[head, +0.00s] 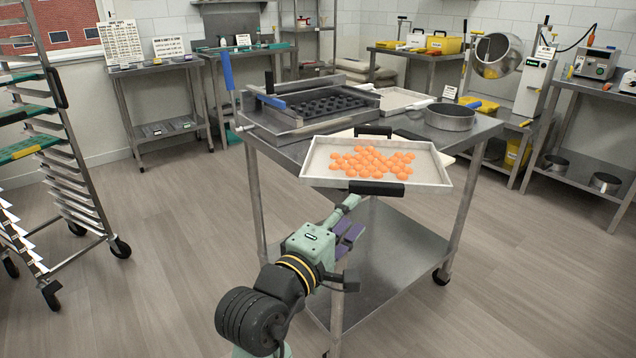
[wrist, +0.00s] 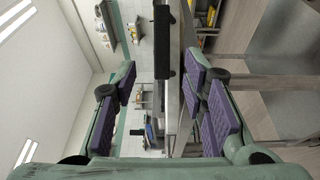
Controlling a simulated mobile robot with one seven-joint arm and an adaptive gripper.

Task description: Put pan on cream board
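A shallow pale pan (head: 430,178) with several orange gummies (head: 370,160) sits at the table's near edge in the head view, its front seeming to overhang. It has a black handle (head: 377,188) in front and another behind. A cream board (head: 447,158) shows partly behind and under the pan; most of it is hidden. My gripper (head: 348,220) is below and just in front of the pan's front handle. In the wrist view, my gripper (wrist: 165,95) is open and its purple pads are apart. The black handle (wrist: 164,40) shows beyond the fingers, with nothing clearly gripped.
The steel table (head: 285,150) also bears a dark mould tray (head: 325,104), a round grey tin (head: 450,117) and another pale tray (head: 400,98). A tray rack (head: 75,170) stands at left. Side benches line the walls. The floor (head: 160,270) between is clear.

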